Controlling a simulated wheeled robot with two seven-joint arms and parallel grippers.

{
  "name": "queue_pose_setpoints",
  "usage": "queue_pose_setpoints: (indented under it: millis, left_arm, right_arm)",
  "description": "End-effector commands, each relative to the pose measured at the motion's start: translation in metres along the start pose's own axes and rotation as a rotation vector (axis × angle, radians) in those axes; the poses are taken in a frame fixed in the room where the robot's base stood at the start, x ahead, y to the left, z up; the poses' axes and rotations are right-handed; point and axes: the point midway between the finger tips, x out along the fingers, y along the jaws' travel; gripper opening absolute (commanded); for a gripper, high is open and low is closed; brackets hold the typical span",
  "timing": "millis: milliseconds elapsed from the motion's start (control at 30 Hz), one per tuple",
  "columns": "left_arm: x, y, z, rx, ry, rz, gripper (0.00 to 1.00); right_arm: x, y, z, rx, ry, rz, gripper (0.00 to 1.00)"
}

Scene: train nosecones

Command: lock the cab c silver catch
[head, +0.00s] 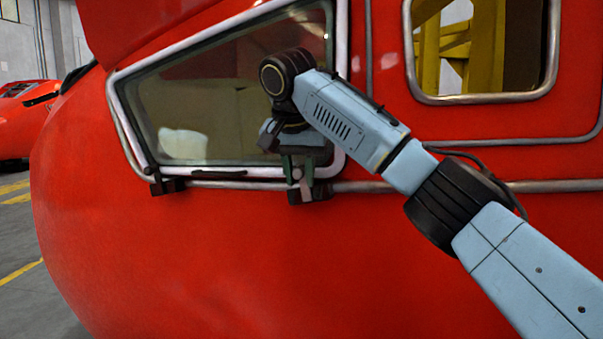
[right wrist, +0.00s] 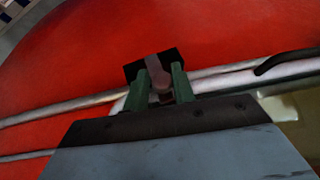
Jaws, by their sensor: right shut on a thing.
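The red cab (head: 200,250) fills most of the head view, with a silver-framed side window (head: 230,100). A catch (head: 297,174) with a dark base and a paler lever sits at the window's lower right corner. My right gripper (head: 297,168) is at this catch. In the right wrist view, its green fingers (right wrist: 162,83) stand on both sides of the catch's knob and lever (right wrist: 158,78), shut on it. The gripper hides part of the catch, and I cannot tell whether it is locked. My left gripper is not in view.
Another dark catch (head: 166,185) sits at the window's lower left corner. A dark handle bar (head: 218,173) lies along the lower frame between them. A second window (head: 484,50) is at the upper right. Another red nosecone (head: 25,120) stands at the far left.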

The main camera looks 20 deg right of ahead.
Motion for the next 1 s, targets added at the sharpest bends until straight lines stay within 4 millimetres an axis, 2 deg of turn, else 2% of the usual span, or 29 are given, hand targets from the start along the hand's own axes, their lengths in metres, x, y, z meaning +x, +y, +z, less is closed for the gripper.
queue_pose_setpoints:
  millis: [33,133,667,833,1000]
  left_arm:
    - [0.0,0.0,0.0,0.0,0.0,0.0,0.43]
    - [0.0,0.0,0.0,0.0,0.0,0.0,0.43]
    - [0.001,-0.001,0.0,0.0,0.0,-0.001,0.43]
    - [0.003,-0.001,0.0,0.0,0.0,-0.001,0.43]
    - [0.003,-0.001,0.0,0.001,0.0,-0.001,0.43]
  right_arm:
    - [0.003,-0.004,0.004,-0.012,-0.007,-0.005,0.28]
    - [0.003,-0.004,0.004,-0.011,-0.007,-0.003,0.4]
    - [-0.004,-0.001,0.001,-0.003,-0.002,-0.001,0.4]
    - [-0.026,-0.001,0.001,-0.002,0.002,-0.001,0.4]
    - [-0.064,-0.001,0.0,-0.001,0.002,-0.002,0.4]
